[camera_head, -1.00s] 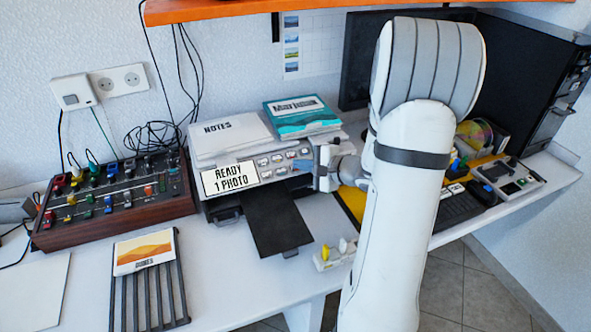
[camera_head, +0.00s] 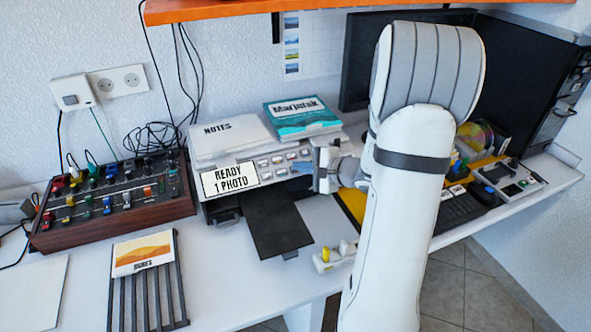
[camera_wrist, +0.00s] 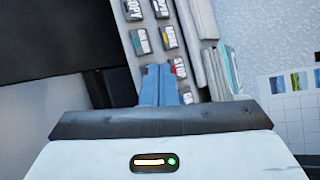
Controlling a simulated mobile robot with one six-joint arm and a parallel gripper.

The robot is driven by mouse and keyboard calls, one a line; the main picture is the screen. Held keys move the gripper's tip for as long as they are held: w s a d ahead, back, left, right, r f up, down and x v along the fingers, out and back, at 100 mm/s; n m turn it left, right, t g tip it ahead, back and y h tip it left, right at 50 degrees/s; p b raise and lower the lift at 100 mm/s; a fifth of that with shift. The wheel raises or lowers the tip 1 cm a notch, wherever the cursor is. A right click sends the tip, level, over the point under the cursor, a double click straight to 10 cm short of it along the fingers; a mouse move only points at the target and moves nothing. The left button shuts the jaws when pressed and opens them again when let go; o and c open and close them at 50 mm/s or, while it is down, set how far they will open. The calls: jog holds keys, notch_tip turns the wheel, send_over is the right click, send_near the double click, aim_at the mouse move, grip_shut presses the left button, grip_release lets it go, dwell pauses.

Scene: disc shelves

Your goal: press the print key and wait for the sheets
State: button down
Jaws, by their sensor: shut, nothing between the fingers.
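The printer (camera_head: 232,150) stands on the desk, and its display (camera_head: 230,179) reads READY 1 PHOTO. Two rows of small grey keys (camera_head: 279,162) run along its front, right of the display. My gripper (camera_head: 313,166) is at the right end of this key panel. In the wrist view its shut, empty fingertips (camera_wrist: 160,72) lie over the lower end of the panel, close to a key that seems to read STOP (camera_wrist: 180,68). The fingers hide part of the panel, and I cannot tell whether they touch a key. The dark output tray (camera_head: 275,222) shows no sheet.
A notes pad (camera_head: 230,137) and a teal-covered stack (camera_head: 300,116) lie on top of the printer. A control box with sliders (camera_head: 112,205) is at the left, a slatted rack (camera_head: 150,300) in front. A keyboard (camera_head: 458,208) and monitor are at the right.

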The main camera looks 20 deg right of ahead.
jog(key=shift+f, duration=0.15)
dwell(0.5)
jog(key=shift+s+r, duration=0.35)
jog(key=shift+r, duration=0.4)
jog(key=shift+r, duration=0.1)
